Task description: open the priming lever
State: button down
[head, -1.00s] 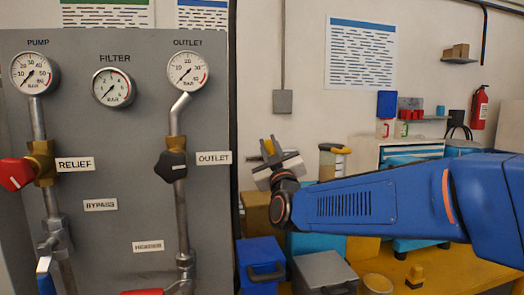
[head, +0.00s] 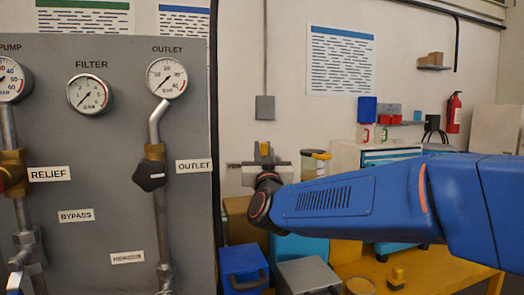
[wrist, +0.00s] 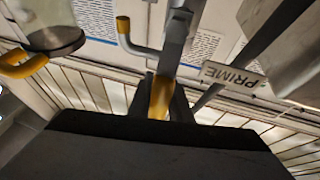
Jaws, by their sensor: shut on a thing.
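The priming lever shows in the wrist view as a grey bar with a yellow grip (wrist: 160,97) at its lower end. My gripper (wrist: 163,103) is shut on this yellow grip. A label reading PRIME (wrist: 232,75) is to the right of the lever, upside down in the wrist view. In the head view my gripper (head: 265,160) is right of the grey panel, with a bit of yellow (head: 264,148) between its fingers. The lever's pivot is hard to make out, and my gripper hides much of the lever in the head view.
The grey panel (head: 108,222) with gauges and valves stands at the left. A bent pipe with a yellow end (wrist: 123,25) is close to the lever. A clear vessel (wrist: 50,20) is at the wrist view's left. Blue (head: 242,262) and grey (head: 307,275) boxes are below my arm.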

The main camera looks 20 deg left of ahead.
jog(key=shift+f, duration=0.1)
jog(key=c, duration=1.6)
grip_release()
jog(key=shift+s, duration=0.1)
jog(key=v, duration=1.7)
jog(key=shift+d+f, duration=0.1)
jog(key=shift+f, duration=0.05)
